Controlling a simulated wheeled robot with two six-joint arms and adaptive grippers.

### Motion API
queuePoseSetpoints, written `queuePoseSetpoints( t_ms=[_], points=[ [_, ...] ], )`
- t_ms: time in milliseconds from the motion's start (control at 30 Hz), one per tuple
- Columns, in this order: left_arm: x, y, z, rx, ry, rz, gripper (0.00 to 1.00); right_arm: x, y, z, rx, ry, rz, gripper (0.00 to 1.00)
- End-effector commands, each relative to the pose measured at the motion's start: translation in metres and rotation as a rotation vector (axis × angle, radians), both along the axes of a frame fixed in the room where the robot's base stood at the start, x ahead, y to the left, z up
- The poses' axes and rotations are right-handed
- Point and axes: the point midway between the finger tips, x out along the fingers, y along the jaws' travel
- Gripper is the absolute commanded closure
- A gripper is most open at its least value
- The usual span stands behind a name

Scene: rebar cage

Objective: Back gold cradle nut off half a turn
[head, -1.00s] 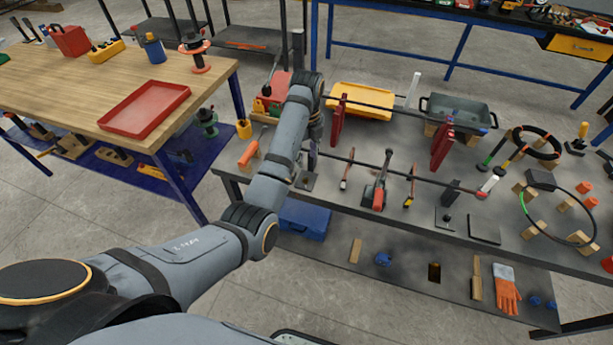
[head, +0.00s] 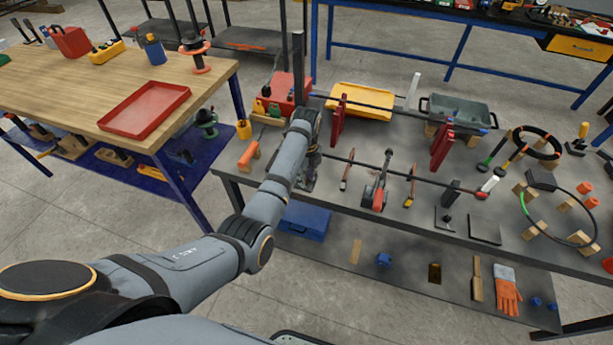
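My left arm comes in from the left, and its gripper (head: 309,166) points down at the left end of the front dark bar (head: 430,178). It is small and partly hidden by my wrist, so I cannot tell whether it is open or touches the bar. The bar runs rightward to a white and red end piece, past a dark stand (head: 451,190). I cannot make out a gold nut; the left support of the bar is mostly hidden behind my gripper. My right gripper is not in view.
Behind, a second bar (head: 400,108) crosses two red stands (head: 338,122). A red-handled tool (head: 376,194) sits under the front bar. A yellow tray (head: 360,102), a grey bin (head: 458,110) and a black-orange ring (head: 537,142) lie on the grey bench. Its front left is fairly clear.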

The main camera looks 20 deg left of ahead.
Motion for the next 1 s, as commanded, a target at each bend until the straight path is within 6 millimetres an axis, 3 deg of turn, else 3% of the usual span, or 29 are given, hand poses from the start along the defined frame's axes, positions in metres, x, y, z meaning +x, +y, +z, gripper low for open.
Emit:
queuePoseSetpoints(
  t_ms=[33,167,567,1000],
  points=[
    [0.0,0.0,0.0,0.0,0.0,0.0,0.85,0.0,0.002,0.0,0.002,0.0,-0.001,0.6],
    [0.0,0.0,0.0,0.0,0.0,0.0,1.0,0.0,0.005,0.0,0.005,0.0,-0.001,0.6],
    [0.0,0.0,0.003,0.0,0.002,0.047,1.0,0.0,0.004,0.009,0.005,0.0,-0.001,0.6],
    [0.001,-0.001,0.006,0.0,0.002,0.383,1.0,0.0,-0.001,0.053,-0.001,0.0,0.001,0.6]
  ],
)
